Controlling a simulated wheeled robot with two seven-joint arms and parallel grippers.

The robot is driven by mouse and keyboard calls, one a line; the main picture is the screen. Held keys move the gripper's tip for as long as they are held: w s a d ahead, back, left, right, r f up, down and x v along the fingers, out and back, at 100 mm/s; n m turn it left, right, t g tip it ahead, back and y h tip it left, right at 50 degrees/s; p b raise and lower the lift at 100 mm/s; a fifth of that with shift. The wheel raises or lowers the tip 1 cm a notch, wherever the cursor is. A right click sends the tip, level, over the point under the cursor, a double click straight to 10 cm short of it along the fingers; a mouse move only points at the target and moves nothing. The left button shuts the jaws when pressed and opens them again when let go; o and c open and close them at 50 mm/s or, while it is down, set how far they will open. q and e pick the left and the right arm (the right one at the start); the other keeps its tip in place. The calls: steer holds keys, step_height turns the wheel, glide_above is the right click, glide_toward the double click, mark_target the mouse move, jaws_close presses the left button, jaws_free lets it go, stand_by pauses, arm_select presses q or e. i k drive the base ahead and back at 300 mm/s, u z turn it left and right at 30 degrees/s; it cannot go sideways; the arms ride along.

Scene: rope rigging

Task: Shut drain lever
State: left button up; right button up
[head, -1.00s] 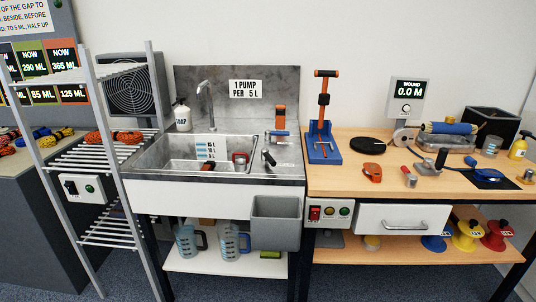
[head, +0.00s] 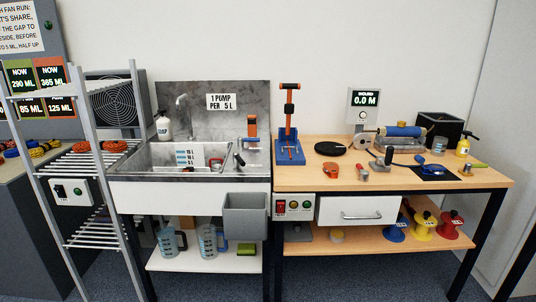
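A metal sink (head: 145,165) with a grey tap (head: 182,105) stands left of the middle. On the sink's right rim is a small lever with a black handle (head: 238,159), tilted. Behind it stands an upright lever with an orange handle (head: 252,126). I cannot tell for sure which of these is the drain lever. A blue-marked scale plate (head: 188,157) and a small red item (head: 216,163) show in the basin. Neither of my grippers is in view.
A grey bin (head: 245,217) hangs at the sink's front right. A wire rack (head: 88,160) stands left of the sink. A wooden bench (head: 330,180) with tools adjoins it on the right. Measuring jugs (head: 208,240) stand on the shelf below. The floor in front looks clear.

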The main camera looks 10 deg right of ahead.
mark_target(236, 156)
steer(key=z, duration=0.55)
steer(key=i, duration=0.6)
steer(key=z, duration=0.2)
